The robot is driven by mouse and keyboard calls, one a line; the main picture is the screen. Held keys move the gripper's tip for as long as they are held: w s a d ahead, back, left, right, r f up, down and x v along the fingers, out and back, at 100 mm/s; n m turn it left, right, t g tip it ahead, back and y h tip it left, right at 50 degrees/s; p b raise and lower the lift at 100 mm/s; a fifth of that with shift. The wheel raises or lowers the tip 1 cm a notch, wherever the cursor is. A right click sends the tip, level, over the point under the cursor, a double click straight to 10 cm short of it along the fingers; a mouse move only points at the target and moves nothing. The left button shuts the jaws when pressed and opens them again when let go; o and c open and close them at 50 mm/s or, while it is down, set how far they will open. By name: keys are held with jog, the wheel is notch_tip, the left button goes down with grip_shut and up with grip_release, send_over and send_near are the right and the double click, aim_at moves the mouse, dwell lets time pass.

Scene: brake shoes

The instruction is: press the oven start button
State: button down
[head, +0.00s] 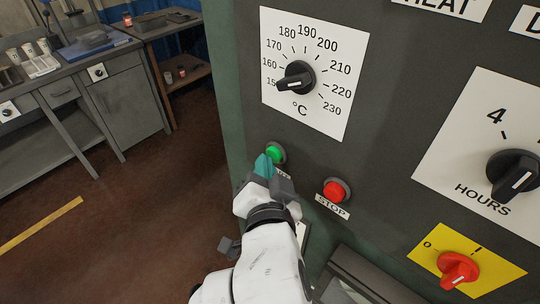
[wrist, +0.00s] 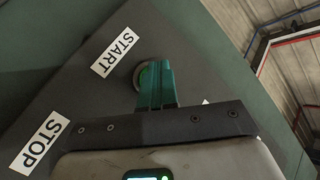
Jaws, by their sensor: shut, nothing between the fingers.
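The green start button (head: 275,153) is on the dark oven panel (head: 390,150), at the left below the temperature dial. My gripper (head: 264,165) has teal fingers, shut and empty, with the tips right at the button's lower left in the head view. In the wrist view my gripper (wrist: 156,82) points at the start button (wrist: 143,77) and its fingers cover most of it. The START label (wrist: 115,52) shows beside it. I cannot tell whether the fingertips touch the button or whether it is pushed in.
The red STOP button (head: 336,190) is just right of my gripper. A temperature dial (head: 296,77), an hours dial (head: 513,175) and a red switch (head: 458,269) are also on the panel. A workbench (head: 70,100) stands at the far left, with open floor (head: 130,210) before it.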

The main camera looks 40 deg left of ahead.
jog(key=shift+w, duration=0.2)
jog(key=shift+w+d+r, duration=0.1)
jog(key=shift+w, duration=0.15)
dwell(0.5)
jog(key=shift+s+d, duration=0.1)
jog(key=shift+s, duration=0.1)
jog(key=s+b, duration=0.1)
jog(key=s, duration=0.5)
jog(key=shift+a+b, duration=0.3)
jog(key=shift+a, duration=0.05)
jog(key=shift+s, duration=0.1)
dwell(0.5)
